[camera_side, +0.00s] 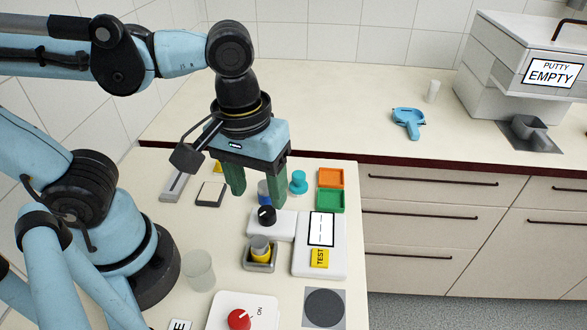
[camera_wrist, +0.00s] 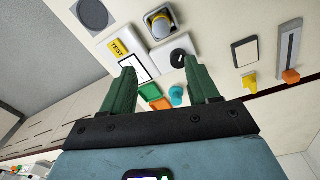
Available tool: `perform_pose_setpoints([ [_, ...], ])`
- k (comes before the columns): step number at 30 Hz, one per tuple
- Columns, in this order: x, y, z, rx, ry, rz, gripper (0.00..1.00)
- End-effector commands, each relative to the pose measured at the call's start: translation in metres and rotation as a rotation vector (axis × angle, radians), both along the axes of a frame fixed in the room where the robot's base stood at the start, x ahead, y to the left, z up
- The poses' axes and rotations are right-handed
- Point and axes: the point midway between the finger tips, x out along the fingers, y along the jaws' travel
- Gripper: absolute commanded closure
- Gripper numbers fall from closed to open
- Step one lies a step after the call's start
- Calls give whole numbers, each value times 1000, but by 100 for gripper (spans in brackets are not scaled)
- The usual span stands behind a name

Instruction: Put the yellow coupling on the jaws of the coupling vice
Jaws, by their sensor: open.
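A smaller yellow piece (camera_wrist: 249,80) lies near a dark-framed pad. My gripper (camera_side: 259,199) is open, pointing down behind the holder, above the black-knob unit's far side. Nothing shows held between its green fingers (camera_wrist: 160,66).
A black-knob unit (camera_side: 267,216) and a TEST panel (camera_side: 319,258) stand near the holder. A teal knob (camera_side: 298,182), orange tray (camera_side: 331,177) and green tray (camera_side: 330,201) lie beyond.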

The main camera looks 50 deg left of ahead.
Motion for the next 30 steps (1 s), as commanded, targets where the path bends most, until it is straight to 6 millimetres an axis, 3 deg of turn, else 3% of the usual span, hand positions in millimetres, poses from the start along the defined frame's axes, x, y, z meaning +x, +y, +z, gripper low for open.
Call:
perform_pose_setpoints([
  [9, 66, 70, -9, 47, -402, -293, 40],
  [15, 84, 102, -6, 165, -540, -414, 40],
  [30, 86, 106, -5, 187, -560, -439, 40],
])
